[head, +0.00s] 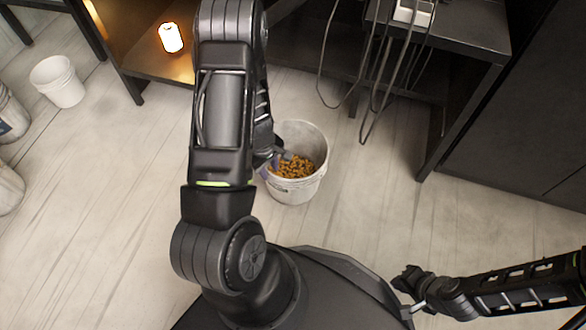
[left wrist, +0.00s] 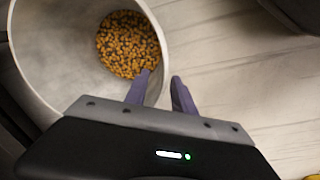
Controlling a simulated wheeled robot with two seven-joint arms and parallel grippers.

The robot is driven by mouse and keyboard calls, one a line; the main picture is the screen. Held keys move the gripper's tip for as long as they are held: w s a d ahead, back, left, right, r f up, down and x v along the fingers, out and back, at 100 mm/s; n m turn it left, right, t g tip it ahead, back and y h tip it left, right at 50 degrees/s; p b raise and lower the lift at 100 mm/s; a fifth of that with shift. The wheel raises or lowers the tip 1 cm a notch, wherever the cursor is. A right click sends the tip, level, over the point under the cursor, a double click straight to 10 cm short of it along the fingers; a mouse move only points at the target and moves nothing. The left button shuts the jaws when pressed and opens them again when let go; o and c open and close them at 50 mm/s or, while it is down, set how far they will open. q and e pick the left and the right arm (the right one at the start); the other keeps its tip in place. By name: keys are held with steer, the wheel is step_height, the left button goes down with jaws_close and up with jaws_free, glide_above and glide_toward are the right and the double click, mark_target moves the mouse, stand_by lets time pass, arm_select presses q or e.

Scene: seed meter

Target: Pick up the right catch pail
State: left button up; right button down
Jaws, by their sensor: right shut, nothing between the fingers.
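A white pail (head: 297,188) with orange-brown kernels (head: 293,167) in it stands upright on the floor, right of my left forearm. In the left wrist view the pail (left wrist: 48,50) fills the upper left, with the kernels (left wrist: 129,45) at its bottom. My left gripper (left wrist: 160,92) is at its rim, one purple finger inside the wall and the other outside, with a gap showing between them. In the head view the left gripper (head: 270,162) is partly hidden by my arm. My right gripper (head: 411,290) is shut and empty, low at the right, away from the pail.
Another white pail (head: 58,82) stands on the floor at the far left, near grey containers (head: 8,118) at the edge. A dark table (head: 455,38) with hanging cables (head: 375,90) stands behind. A glowing lamp (head: 171,38) sits on a shelf. The floor right of the pail is clear.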

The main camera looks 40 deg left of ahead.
mark_target(271, 184)
arm_select(q)
steer(key=shift+w+f+b, duration=0.1)
steer(key=shift+f+b, duration=0.3)
steer(key=shift+f, duration=0.7)
steer(key=shift+f, duration=0.1)
step_height(271, 184, down, 4)
steer(key=b, duration=0.3)
steer(key=shift+a+f, duration=0.1)
steer(key=shift+f, duration=0.05)
steer(key=shift+w+f, duration=0.1)
steer(key=shift+f, duration=0.35)
steer(key=shift+r, duration=0.1)
jaws_close()
